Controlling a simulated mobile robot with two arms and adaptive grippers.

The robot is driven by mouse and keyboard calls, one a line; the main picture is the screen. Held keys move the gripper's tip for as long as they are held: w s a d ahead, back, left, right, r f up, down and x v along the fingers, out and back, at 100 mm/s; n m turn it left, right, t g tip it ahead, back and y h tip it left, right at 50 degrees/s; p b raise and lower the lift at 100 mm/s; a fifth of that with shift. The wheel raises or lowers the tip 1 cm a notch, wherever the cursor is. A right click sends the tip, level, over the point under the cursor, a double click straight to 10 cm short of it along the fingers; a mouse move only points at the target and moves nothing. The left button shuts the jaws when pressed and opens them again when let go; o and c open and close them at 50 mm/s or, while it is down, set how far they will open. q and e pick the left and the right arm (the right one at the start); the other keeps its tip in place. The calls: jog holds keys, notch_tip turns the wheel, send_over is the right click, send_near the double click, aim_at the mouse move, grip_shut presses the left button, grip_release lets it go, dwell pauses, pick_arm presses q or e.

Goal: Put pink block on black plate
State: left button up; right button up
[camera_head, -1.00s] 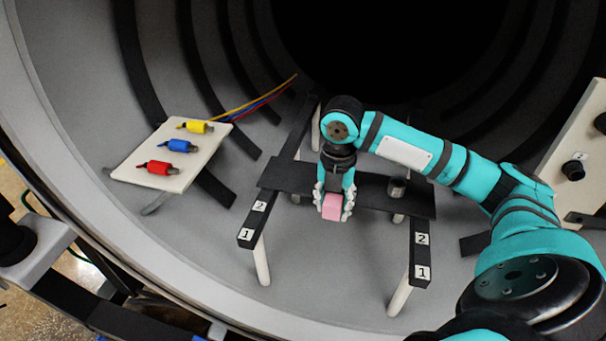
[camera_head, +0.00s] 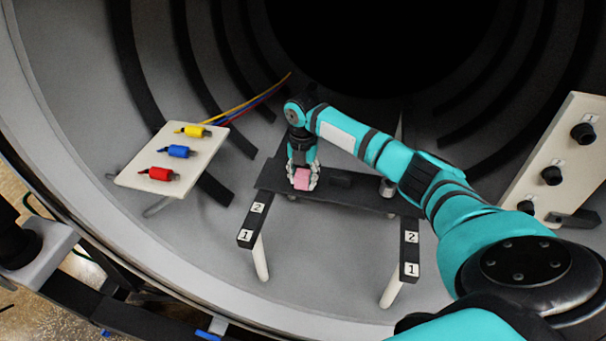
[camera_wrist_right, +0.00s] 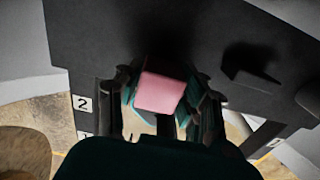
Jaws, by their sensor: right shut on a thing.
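The pink block (camera_head: 302,179) is held between the fingers of my right gripper (camera_head: 303,176). In the right wrist view the pink block (camera_wrist_right: 160,92) sits between the fingertips (camera_wrist_right: 165,95), over the black plate (camera_wrist_right: 130,35). The black plate (camera_head: 350,195) lies across two dark rails of a stand. The block is over the left part of the plate. I cannot tell whether it touches the plate. My left gripper is not clearly in view.
A silver cylinder (camera_head: 387,188) stands near the plate's right end, with a small dark piece (camera_head: 341,179) beside it. A white board (camera_head: 172,165) with yellow, blue and red connectors is at left. A white panel (camera_head: 555,160) with black knobs is at right.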

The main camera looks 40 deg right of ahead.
aim_at(303, 173)
jog(key=shift+f, duration=0.3)
jog(key=shift+f, duration=0.1)
jog(key=o, duration=1.2)
jog(key=shift+o, duration=0.2)
notch_tip(303, 173, up, 12)
jog(key=b, duration=0.2)
jog(key=shift+b, duration=0.35)
